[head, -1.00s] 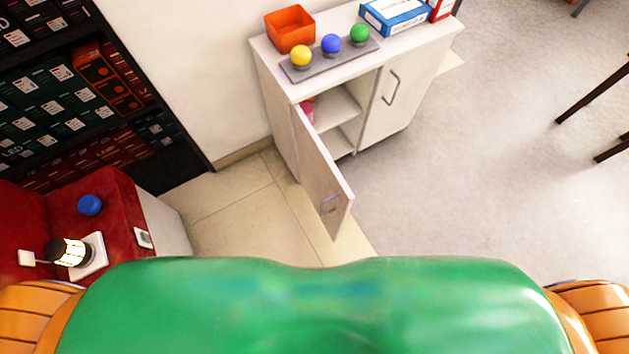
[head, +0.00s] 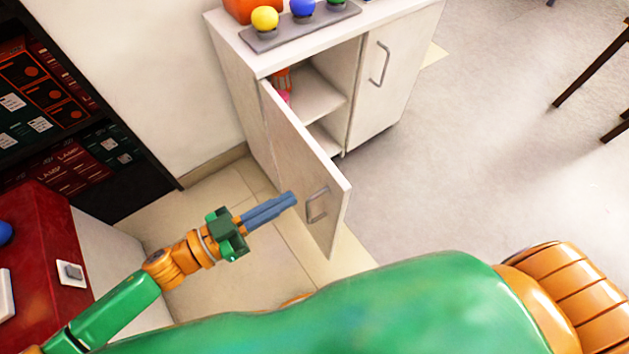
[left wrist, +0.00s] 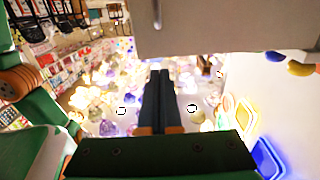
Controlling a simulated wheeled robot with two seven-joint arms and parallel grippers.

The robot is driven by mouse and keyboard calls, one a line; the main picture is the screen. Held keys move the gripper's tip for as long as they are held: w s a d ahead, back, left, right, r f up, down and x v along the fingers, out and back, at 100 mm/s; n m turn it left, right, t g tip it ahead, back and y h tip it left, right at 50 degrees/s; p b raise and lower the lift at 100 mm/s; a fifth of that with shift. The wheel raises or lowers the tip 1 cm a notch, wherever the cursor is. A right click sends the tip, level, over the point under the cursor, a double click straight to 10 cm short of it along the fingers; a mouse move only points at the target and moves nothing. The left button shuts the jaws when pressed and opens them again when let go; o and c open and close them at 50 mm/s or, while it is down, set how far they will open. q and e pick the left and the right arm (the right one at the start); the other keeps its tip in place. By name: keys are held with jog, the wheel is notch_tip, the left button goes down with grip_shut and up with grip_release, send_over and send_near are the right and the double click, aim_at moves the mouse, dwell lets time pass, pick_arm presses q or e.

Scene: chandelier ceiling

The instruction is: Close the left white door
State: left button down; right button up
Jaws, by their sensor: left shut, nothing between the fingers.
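The left white door (head: 290,150) of the low white cabinet stands open, swung out from its left edge. Its grey handle (head: 317,204) is near the free edge, on the face turned toward me. My left gripper (head: 294,198) is shut and empty, with its blue-grey fingertips close to the left of that handle; I cannot tell whether they touch the door. In the left wrist view, the shut fingers (left wrist: 160,73) point toward a pale panel (left wrist: 220,32) with a handle, which looks like the door. My right gripper is out of view.
The cabinet's right door (head: 385,85) is shut. Yellow (head: 265,18) and blue balls sit on a grey strip on top, beside an orange box (head: 250,8). A red unit (head: 40,245) and dark shelves stand at left.

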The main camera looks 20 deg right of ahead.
aim_at(330, 176)
pick_arm(q)
jog(key=x, duration=0.7)
jog(key=shift+w+d, duration=0.1)
jog(key=shift+d, duration=0.1)
